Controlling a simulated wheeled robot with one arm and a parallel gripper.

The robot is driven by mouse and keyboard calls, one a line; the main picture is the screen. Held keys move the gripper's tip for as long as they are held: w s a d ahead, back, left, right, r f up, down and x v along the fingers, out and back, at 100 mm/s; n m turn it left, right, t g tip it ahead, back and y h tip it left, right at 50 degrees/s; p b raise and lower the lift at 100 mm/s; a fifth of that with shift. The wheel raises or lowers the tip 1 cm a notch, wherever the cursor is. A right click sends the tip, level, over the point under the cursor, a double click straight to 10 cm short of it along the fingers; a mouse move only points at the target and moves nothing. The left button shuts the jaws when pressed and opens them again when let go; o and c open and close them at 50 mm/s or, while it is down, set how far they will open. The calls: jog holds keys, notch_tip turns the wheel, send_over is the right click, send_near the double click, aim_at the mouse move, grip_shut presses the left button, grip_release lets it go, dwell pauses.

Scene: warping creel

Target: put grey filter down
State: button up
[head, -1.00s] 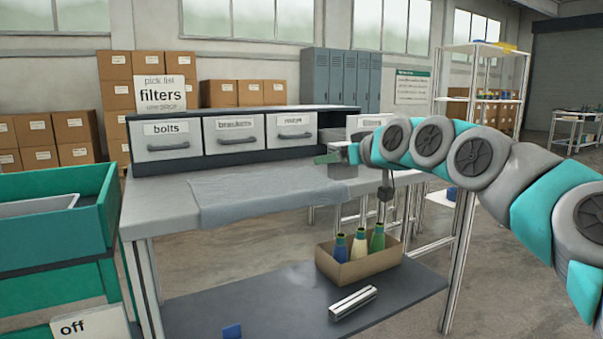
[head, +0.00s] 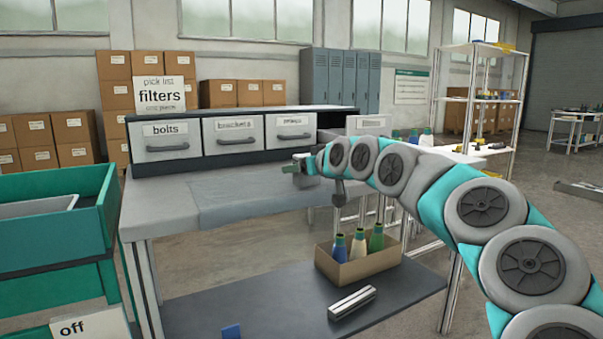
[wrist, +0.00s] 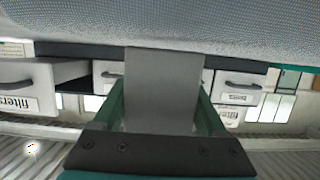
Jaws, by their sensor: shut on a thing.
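My gripper (head: 300,163) is over the right part of the workbench (head: 155,205). It is shut on the grey filter (head: 309,180), which is small and partly hidden by the gripper in the head view. In the wrist view the filter (wrist: 160,90) is a plain grey block between the two green fingers (wrist: 160,118). Its far end overlaps a grey speckled surface along the top of that view. I cannot tell whether it touches that surface. A grey mat (head: 235,203) lies on the bench top.
Drawers for bolts (head: 167,138), brackets (head: 234,135) and a third label line the bench's back. A drawer at the right (head: 368,124) is pulled out; the wrist view shows an open filters drawer (wrist: 30,88). A carton of bottles (head: 358,268) stands on the lower shelf. The mat is clear.

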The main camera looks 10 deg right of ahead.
jog(key=shift+f, duration=0.4)
jog(key=shift+f, duration=0.15)
jog(key=shift+f, duration=0.45)
grip_shut()
jog(key=shift+f+b, duration=0.1)
jog(key=shift+b, duration=0.2)
jog(key=o, duration=1.4)
grip_release()
jog(key=shift+c, duration=0.2)
